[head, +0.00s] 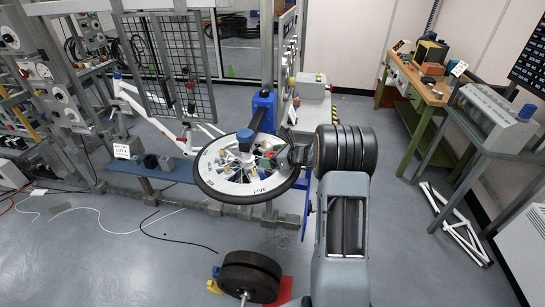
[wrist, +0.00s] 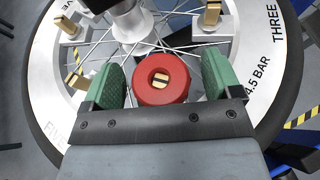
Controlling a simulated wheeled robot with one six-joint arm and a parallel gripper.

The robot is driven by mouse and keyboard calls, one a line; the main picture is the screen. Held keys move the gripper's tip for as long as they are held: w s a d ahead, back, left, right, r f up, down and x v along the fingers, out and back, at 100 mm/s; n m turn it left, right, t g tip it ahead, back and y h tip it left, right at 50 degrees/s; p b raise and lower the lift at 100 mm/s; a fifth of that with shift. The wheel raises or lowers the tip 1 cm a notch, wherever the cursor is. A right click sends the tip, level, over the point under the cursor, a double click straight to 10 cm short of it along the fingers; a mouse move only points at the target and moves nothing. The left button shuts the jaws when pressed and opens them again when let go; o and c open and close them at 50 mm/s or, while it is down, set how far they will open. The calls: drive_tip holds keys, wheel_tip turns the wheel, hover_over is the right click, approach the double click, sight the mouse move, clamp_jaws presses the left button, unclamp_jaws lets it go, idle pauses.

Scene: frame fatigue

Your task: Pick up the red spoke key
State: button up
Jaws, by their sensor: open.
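The red spoke key (wrist: 146,94) is a round red knob with a pale slotted centre. In the wrist view it sits over the spokes of the wheel (wrist: 70,140), between my gripper's two green pads. A small gap shows on each side of it. My gripper (wrist: 161,80) is open around the key, not closed on it. In the head view my gripper (head: 280,157) reaches over the right part of the wheel (head: 222,190), and a little red shows by its tips. What lies under the key is hidden.
Several brass-coloured blocks (wrist: 211,14) stand on the wheel around the hub (wrist: 131,22). A blue clamp stand (head: 263,108) rises behind the wheel.

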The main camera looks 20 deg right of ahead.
drive_tip(key=c, duration=1.1)
drive_tip(key=shift+r, duration=0.55)
wheel_tip(320, 180, up, 2)
drive_tip(key=shift+r, duration=0.15)
drive_tip(key=s+d+r+b, duration=0.2)
drive_tip(key=s+d+r, duration=0.5)
drive_tip(key=d+r, duration=0.2)
drive_tip(key=d, duration=0.2)
drive_tip(key=shift+s+d+r+b, duration=0.3)
drive_tip(key=shift+s, duration=0.1)
